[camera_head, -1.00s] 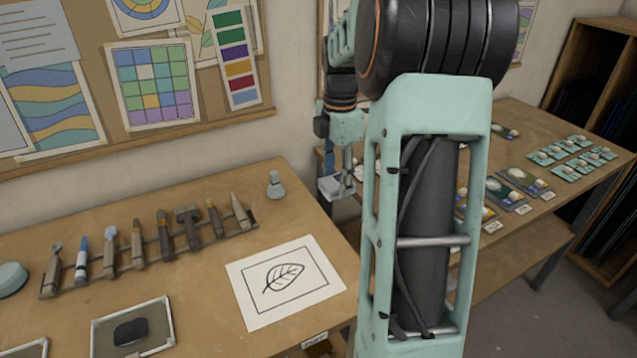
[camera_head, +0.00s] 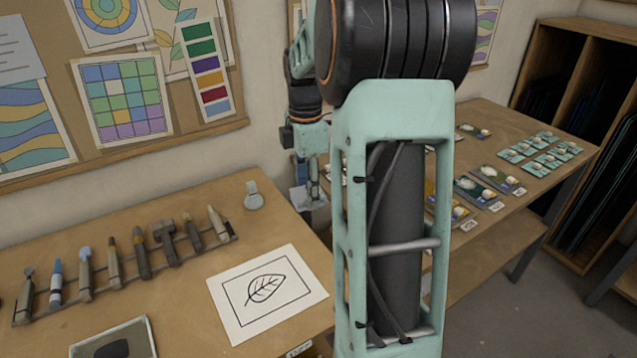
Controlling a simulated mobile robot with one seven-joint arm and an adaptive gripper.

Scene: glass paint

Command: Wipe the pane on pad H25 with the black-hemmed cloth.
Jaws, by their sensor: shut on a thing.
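My gripper (camera_head: 309,185) hangs beyond my upright arm link, at the gap between the near table and the far right table. It is shut on a small pale grey piece (camera_head: 299,198), which looks like folded cloth. I cannot make out a black hem on it. Several panes on pads, such as one dark pane with a pale blob (camera_head: 468,186), lie on the right table (camera_head: 480,150). Their tags are too small to read, so I cannot tell which pad is H25. My arm link hides part of that table.
The near table (camera_head: 175,285) holds a rack of brushes and tools (camera_head: 130,262), a leaf drawing (camera_head: 268,290), a small stoppered bottle (camera_head: 253,197) and a framed tray (camera_head: 140,335). Small teal cards (camera_head: 540,150) lie at the right table's back. A wooden shelf (camera_head: 570,70) stands right.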

